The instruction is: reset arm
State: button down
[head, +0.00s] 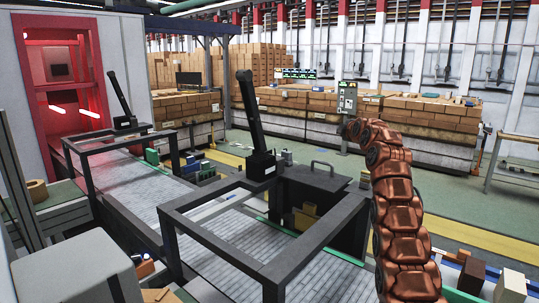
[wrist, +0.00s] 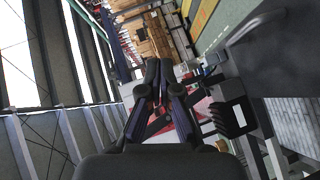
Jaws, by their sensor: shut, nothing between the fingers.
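My gripper (wrist: 158,72) shows in the wrist view with its two dark fingers together, shut and empty. It is raised in the air and touches nothing that I can see. In the head view my copper-coloured arm rises at the right and bends over at its top; I cannot make out the gripper's fingers there.
A roller conveyor (head: 125,195) runs from a red-lit doorway (head: 70,90) toward the front, under dark metal frames (head: 215,243). A dark lidded bin (head: 318,190) stands left of my arm. Boxes on benches (head: 420,108) line the back. Green floor (head: 450,205) lies open at right.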

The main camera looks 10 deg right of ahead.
jog(key=s+a+f+m+g, duration=0.3)
jog(key=s+a+f, duration=0.1)
jog(key=s, duration=0.5)
jog(key=s+a+f+m+g, duration=0.3)
jog(key=s+a, duration=0.1)
jog(key=s, duration=0.4)
jog(key=s+a+f+m+g, duration=0.3)
jog(key=s+a+f, duration=0.15)
jog(key=s, duration=0.45)
jog(key=s+a+f+m+g, duration=0.2)
jog(key=s+f, duration=0.3)
jog(key=s, duration=1)
jog(key=s+a+f+m+g, duration=0.2)
jog(key=s+f, duration=0.3)
jog(key=s, duration=1.1)
jog(key=s+a+f+m+g, duration=0.2)
jog(key=s+f, duration=0.4)
jog(key=s, duration=1)
jog(key=shift+a+g, duration=0.65)
jog(key=shift+g, duration=0.45)
jog(key=shift+s, duration=0.1)
